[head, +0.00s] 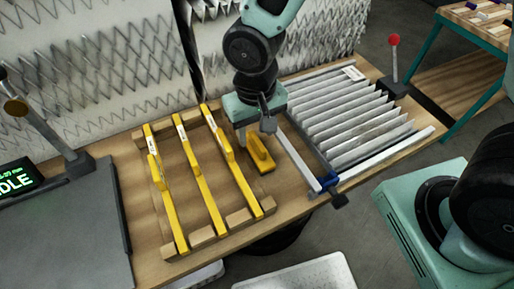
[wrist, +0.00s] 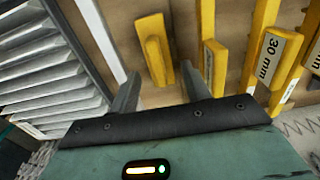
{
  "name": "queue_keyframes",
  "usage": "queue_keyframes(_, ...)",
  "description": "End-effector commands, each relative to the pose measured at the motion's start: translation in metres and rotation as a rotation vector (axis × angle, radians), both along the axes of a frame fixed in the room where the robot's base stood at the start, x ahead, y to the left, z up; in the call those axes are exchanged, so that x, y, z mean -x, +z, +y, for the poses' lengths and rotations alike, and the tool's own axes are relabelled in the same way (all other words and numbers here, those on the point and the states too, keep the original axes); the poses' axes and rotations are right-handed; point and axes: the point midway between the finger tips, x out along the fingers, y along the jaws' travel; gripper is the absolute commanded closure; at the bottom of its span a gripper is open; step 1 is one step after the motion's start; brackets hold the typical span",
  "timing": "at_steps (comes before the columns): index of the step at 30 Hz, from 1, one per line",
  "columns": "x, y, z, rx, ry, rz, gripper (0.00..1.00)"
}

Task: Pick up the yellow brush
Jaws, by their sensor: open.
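A short yellow block with a raised grip, which I take to be the yellow brush (head: 263,158), lies on the wooden bench between the yellow bars and the pleated filter. It also shows in the wrist view (wrist: 154,50), ahead of the fingers and roughly in line with the gap between them. My gripper (head: 254,131) is open and empty, pointing down just above and behind the brush in the head view. Any bristles are hidden.
Three long yellow bars (head: 203,185) lie on a wooden rack left of the brush; one is labelled 30 mm in the wrist view (wrist: 268,60). A pleated filter (head: 350,115) in a pale frame is to the right, with a blue clamp (head: 328,183) at its front corner.

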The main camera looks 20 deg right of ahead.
Motion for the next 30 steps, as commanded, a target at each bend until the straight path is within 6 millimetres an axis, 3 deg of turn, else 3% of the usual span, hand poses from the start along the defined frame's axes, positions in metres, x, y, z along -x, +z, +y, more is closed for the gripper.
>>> queue_keyframes(8,0.001,-0.019,-0.001,0.002,0.001,0.003,0.53)
queue_keyframes(18,0.001,-0.059,-0.003,0.001,0.001,0.001,0.53)
queue_keyframes(26,0.0,-0.063,-0.003,0.0,0.0,-0.001,0.53)
queue_keyframes(27,0.0,-0.063,-0.003,0.0,0.001,-0.001,0.55)
queue_keyframes(30,0.0,-0.063,-0.003,0.0,0.001,-0.001,0.83)
